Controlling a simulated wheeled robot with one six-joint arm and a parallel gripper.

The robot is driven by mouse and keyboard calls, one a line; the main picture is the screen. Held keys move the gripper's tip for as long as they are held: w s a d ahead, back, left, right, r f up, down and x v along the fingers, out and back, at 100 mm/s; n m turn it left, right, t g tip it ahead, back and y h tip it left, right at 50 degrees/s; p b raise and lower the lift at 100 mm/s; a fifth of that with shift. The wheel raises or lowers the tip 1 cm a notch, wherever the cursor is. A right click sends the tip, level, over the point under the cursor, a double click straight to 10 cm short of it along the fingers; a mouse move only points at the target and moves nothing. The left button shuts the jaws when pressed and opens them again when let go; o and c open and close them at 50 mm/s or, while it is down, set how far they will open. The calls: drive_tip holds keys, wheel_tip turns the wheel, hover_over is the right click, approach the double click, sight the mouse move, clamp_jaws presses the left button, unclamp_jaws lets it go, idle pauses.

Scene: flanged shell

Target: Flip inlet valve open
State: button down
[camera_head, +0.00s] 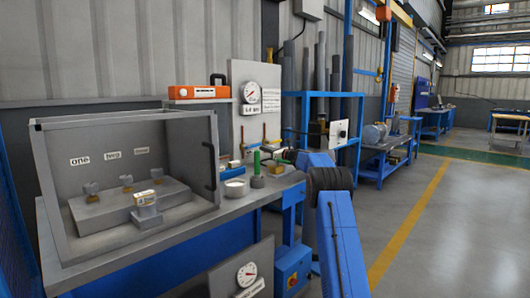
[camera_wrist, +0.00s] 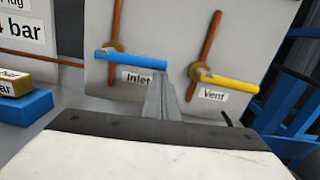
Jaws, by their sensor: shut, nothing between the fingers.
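The inlet valve's blue lever (camera_wrist: 132,59) lies roughly horizontal across a copper pipe on a grey panel, above a label reading "Inlet". Its pivot is near its left part. My gripper (camera_wrist: 161,82) is shut and empty, its grey fingertips at the lever's right end, overlapping the label's right edge. I cannot tell whether they touch the lever. In the head view the panel (camera_head: 241,78) stands at the back of the bench, and my arm reaches toward its lower part. The inlet lever is too small there to make out clearly.
A yellow lever (camera_wrist: 225,81) labelled "Vent" sits right of the inlet. A blue block (camera_wrist: 28,108) with a brass-coloured piece lies at left. The panel carries a gauge (camera_head: 250,92).

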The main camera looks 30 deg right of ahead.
drive_tip(key=s+a+r+n, duration=0.2)
drive_tip(key=a+r+n, duration=0.4)
drive_tip(key=r+n, duration=0.5)
drive_tip(key=shift+s+a+n+g+y, duration=0.3)
drive_tip(key=shift+a+n+g, duration=0.1)
drive_tip(key=shift+n, duration=2.4)
drive_tip(key=shift+a, duration=0.1)
